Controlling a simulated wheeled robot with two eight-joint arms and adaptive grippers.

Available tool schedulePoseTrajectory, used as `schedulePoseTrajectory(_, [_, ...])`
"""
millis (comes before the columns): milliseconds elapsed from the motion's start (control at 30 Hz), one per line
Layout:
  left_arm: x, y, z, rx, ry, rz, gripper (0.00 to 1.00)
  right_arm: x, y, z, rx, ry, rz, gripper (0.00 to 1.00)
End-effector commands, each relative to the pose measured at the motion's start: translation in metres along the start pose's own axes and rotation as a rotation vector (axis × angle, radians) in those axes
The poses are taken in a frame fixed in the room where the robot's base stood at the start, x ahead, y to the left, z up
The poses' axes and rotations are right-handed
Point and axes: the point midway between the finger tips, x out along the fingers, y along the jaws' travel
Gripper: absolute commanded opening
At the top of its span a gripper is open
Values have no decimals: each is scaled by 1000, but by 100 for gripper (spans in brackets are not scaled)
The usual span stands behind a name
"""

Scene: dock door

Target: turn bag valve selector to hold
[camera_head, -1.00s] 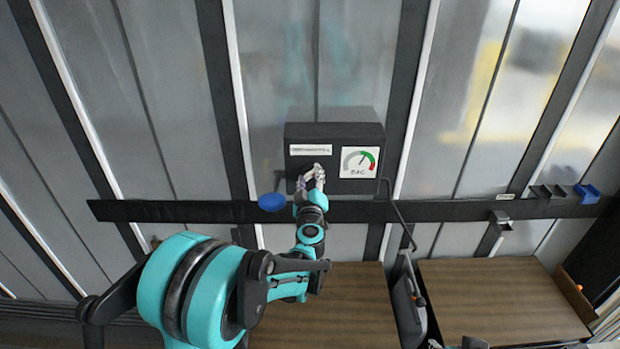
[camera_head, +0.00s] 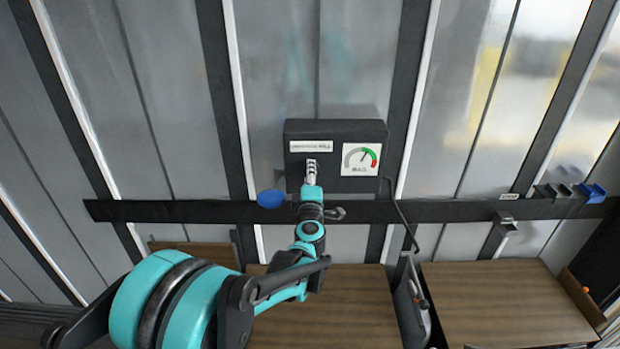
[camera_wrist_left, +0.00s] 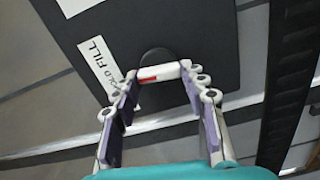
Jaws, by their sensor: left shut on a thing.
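The dark valve box (camera_head: 335,130) is on the ribbed wall, with a white label strip (camera_head: 310,146) and a gauge (camera_head: 360,159) on its face. The selector handle (camera_wrist_left: 158,74), white with a red mark, sits by a dark round hub (camera_wrist_left: 157,59) in the left wrist view. My left gripper (camera_head: 311,168) is at the box's lower left; its fingertips (camera_wrist_left: 159,77) are closed on the handle's two ends. A FILL label (camera_wrist_left: 101,62) is left of the handle; a HOLD label (camera_wrist_left: 114,103), partly hidden by a finger, is below it. My right gripper is out of view.
A dark rail (camera_head: 450,209) runs across the wall below the box. A blue round thing (camera_head: 271,199) is left of my gripper. Wood-topped surfaces (camera_head: 500,300) lie below. Small black and blue holders (camera_head: 592,193) are at the far right.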

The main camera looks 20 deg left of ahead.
Motion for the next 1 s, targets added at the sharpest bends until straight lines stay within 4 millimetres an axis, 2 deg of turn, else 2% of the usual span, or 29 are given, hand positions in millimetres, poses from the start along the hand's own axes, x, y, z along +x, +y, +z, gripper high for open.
schedulePoseTrajectory(300, [0,-1,0,-106,1,0,14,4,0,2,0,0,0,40])
schedulePoseTrajectory(800, [0,-1,0,-122,1,0,14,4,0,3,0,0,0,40])
schedulePoseTrajectory(833, [0,-1,0,-122,1,0,51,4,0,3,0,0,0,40])
schedulePoseTrajectory(900, [0,-1,0,-121,1,0,64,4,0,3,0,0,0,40])
schedulePoseTrajectory(1000, [0,-1,0,-121,1,0,64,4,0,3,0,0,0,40])
